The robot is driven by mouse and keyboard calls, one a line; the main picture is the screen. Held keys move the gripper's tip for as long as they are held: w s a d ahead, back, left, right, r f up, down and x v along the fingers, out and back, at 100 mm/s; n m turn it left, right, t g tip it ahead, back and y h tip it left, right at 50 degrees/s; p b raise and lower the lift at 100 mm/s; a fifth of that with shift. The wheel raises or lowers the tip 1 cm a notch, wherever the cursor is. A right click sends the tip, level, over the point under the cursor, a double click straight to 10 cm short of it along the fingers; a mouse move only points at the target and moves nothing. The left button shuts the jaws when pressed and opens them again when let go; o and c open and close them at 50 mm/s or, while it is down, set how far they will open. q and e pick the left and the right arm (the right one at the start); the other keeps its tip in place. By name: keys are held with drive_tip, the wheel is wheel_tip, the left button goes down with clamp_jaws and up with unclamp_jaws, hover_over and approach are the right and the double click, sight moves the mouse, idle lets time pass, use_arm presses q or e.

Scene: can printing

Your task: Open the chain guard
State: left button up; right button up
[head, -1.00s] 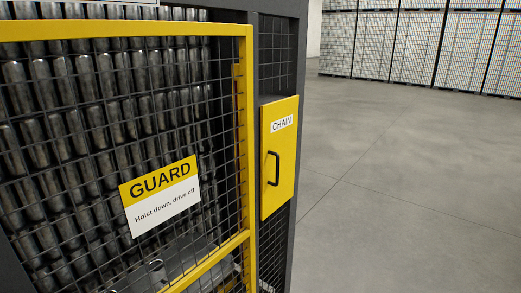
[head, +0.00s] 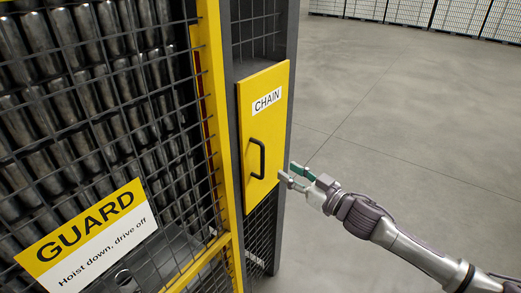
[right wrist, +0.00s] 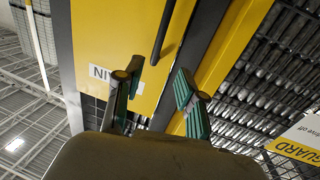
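The chain guard (head: 265,95) is a yellow upright panel with a white CHAIN label. It sits shut on a dark post beside the mesh fence, right of centre in the head view. Its black bar handle (head: 262,158) stands on the lower half; the handle also shows at the top of the right wrist view (right wrist: 163,32). My right gripper (head: 287,171) is open and empty, just right of the handle and apart from it. In the right wrist view its two green-padded fingers (right wrist: 157,82) are spread, with the handle beyond the tips. My left gripper is out of view.
A yellow-framed mesh guard (head: 213,110) with a GUARD sign (head: 85,236) covers rows of dark metal cans on the left. The grey floor (head: 400,110) to the right is clear. Stacked pallets (head: 410,10) stand far back.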

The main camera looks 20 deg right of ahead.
drive_tip(key=p+x, duration=0.2)
drive_tip(key=x, duration=0.4)
hover_over(263, 175)
drive_tip(key=shift+w+d+p, duration=0.1)
drive_tip(key=shift+d+p, duration=0.05)
drive_tip(key=shift+p, duration=0.15)
drive_tip(key=shift+w+f, duration=0.15)
drive_tip(key=shift+w, duration=0.15)
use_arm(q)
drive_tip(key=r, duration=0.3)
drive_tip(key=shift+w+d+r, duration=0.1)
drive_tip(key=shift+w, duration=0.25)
use_arm(e)
clamp_jaws()
